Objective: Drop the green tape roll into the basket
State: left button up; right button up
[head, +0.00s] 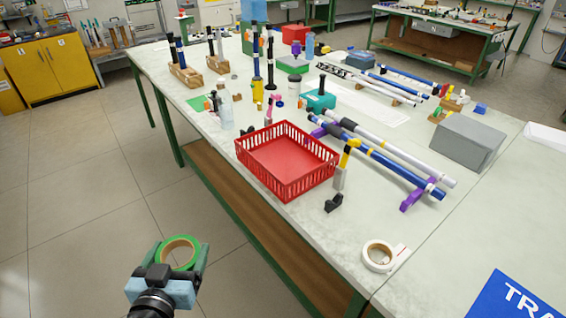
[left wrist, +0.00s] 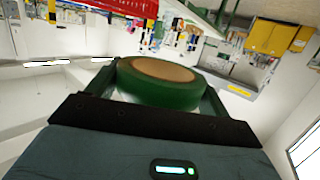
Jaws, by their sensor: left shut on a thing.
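The green tape roll (head: 190,263) with a tan core is held in my left gripper (head: 180,256), which is shut on it. They are at the lower left of the head view, over the floor and apart from the table. In the left wrist view the tape roll (left wrist: 160,84) sits between the two fingers of the left gripper (left wrist: 155,92). The red basket (head: 270,160) is an open slatted tray on the table, up and to the right of the gripper. Its floor looks empty. My right gripper is not in view.
The long table (head: 330,250) has a green frame and a lower wooden shelf. A white tape roll (head: 378,256) lies near its front edge. Blue and white rods (head: 395,165) lie on purple supports right of the basket. A bottle (head: 226,115) and several upright rods stand behind it.

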aim_at(281, 165)
jog(key=j+z, duration=0.1)
jog(key=z, duration=0.9)
jog(key=j+z, duration=0.35)
jog(key=i+j+z, duration=0.1)
jog(key=j+z, duration=0.45)
jog(key=j, duration=0.2)
jog(key=k+j+z, duration=0.2)
jog(key=j, duration=0.65)
jog(key=k+j, duration=0.15)
jog(key=j, duration=0.25)
jog(key=j+z, duration=0.1)
jog(key=j, duration=0.35)
jog(key=k+j, duration=0.15)
jog(key=j, duration=0.3)
